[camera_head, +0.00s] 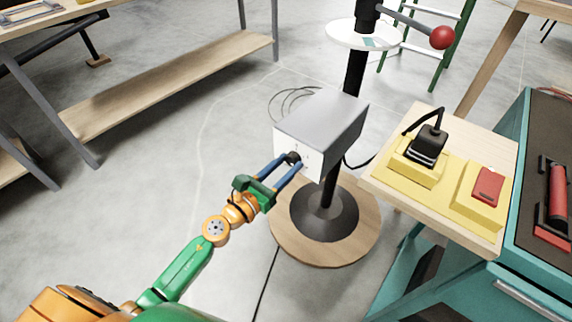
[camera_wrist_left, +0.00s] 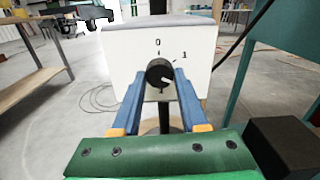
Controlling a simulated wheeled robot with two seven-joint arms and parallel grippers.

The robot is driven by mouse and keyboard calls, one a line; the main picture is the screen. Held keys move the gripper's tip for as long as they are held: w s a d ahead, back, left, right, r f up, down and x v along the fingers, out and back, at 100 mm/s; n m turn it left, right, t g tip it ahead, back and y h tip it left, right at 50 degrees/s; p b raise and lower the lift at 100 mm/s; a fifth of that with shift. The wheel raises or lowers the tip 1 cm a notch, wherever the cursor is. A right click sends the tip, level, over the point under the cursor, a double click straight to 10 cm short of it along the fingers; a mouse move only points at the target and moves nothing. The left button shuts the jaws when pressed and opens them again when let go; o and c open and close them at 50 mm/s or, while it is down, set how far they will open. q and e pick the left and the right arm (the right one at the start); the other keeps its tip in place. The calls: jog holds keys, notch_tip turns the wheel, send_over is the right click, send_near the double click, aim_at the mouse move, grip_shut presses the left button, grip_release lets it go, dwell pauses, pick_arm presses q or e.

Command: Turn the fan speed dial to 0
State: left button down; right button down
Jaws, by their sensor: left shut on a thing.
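The fan speed dial (camera_wrist_left: 160,72) is a round black knob on the white front face of a grey box (camera_head: 322,120). In the left wrist view, a 0 is printed above the dial and a 1 at its upper right. A pale mark on the knob seems to point right and slightly down. The dial also shows in the head view (camera_head: 293,157), small and partly hidden by the fingers. My left gripper (camera_head: 287,166) is shut on the dial, with one blue finger on each side of it. My right gripper is not in view.
The box is mounted on a black pole (camera_head: 353,75) with a round wooden base (camera_head: 290,240). A wooden board (camera_head: 388,186) with yellow blocks, a black plug and a red switch (camera_head: 488,186) is at the right, beside a teal cabinet. A workbench stands at the left.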

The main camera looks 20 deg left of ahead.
pick_arm(q)
jog(key=n+p, duration=0.1)
jog(key=n, duration=0.5)
jog(key=n+p, duration=0.1)
jog(key=n, duration=0.5)
jog(key=shift+d+r, duration=0.1)
jog(key=shift+r, duration=0.05)
jog(key=n+p, duration=0.2)
jog(key=n, duration=0.4)
jog(key=n+p, duration=0.2)
jog(key=n, duration=0.3)
jog(key=shift+n, duration=0.4)
jog(key=shift+c, duration=2.2)
grip_release()
jog(key=shift+s, duration=0.15)
